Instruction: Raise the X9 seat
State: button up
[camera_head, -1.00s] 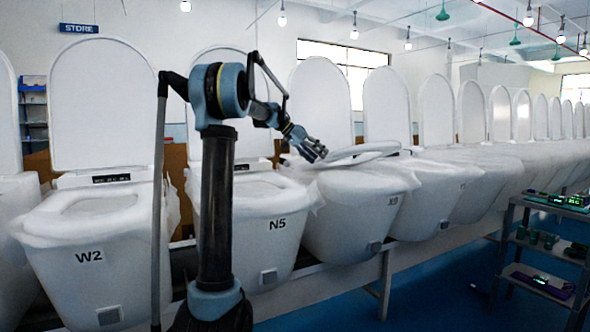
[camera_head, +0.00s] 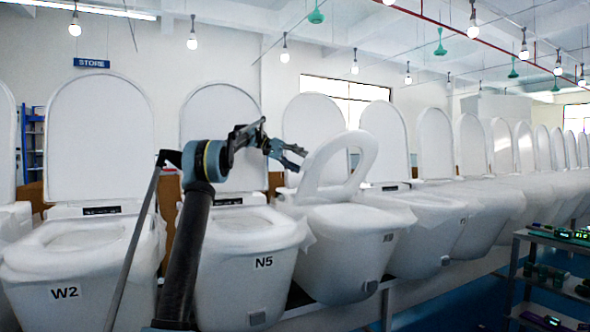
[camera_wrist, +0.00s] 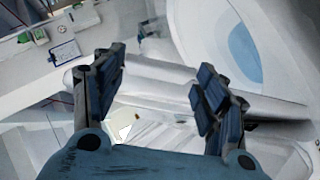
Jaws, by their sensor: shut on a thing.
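The X9 toilet (camera_head: 350,245) is a white bowl with its label at the front right. Its ring-shaped white seat (camera_head: 369,152) is tilted up steeply, well clear of the bowl, with its hole facing the camera. The tall lid (camera_head: 312,125) stands upright behind it. My gripper (camera_head: 303,158) is at the left edge of the seat, shut on it. In the wrist view my gripper's (camera_wrist: 160,72) two dark blue fingers are spread on either side of a white edge. The seat ring (camera_wrist: 190,25) curves at the upper right there. The exact contact is hard to see.
Toilet N5 (camera_head: 245,250) and toilet W2 (camera_head: 70,265) stand to the left with lids upright. More toilets run in a row to the right. A grey shelf cart (camera_head: 520,270) with small devices stands at the lower right. Blue floor shows in front of the row.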

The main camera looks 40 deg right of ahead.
jog(key=shift+w+d+r, duration=0.2)
jog(key=shift+w+r, duration=0.15)
jog(key=shift+w, duration=0.3)
